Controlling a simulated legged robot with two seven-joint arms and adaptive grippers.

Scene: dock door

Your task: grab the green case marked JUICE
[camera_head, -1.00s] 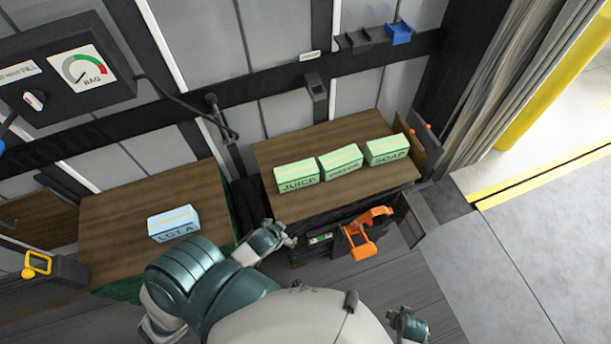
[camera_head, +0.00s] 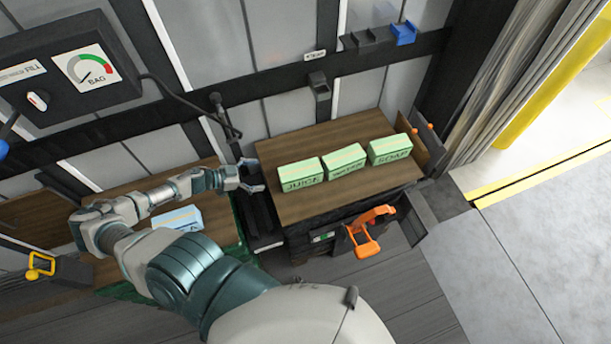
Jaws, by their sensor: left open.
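The green case marked JUICE (camera_head: 300,175) stands on the right wooden tabletop (camera_head: 330,200), leftmost in a row of three green cases. My left gripper (camera_head: 260,176) is open and empty at the left edge of that tabletop. It is a short way left of the JUICE case and does not touch it. The front label and top of the case show clearly. My right gripper is not in view.
A green case with an unclear label (camera_head: 344,161) and the SOAP case (camera_head: 389,149) stand to the right of JUICE. A blue case (camera_head: 178,219) on the left tabletop is partly behind my arm. An orange-handled tool (camera_head: 366,235) is below the right tabletop.

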